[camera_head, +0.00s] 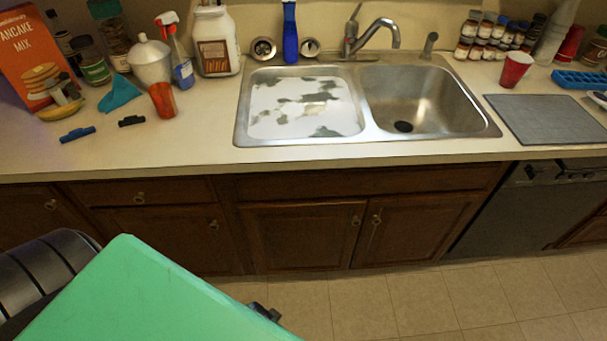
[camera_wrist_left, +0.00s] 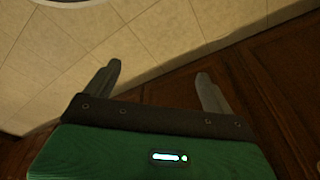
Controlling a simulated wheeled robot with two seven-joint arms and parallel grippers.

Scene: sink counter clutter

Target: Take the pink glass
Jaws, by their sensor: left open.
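A see-through reddish-orange glass (camera_head: 162,100) stands on the counter left of the sink, near a blue cloth and a white pot-like container; it is the closest match to a pink glass. A red cup with a white rim (camera_head: 516,69) stands right of the sink. My left gripper (camera_wrist_left: 158,80) is open and empty in the left wrist view, its two fingers apart over floor tiles and dark cabinet wood. In the head view my green left arm is at the lower left, below the counter and well away from the glass. My right gripper is not in view.
The counter between the glass and the sink (camera_head: 367,137) is clear.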

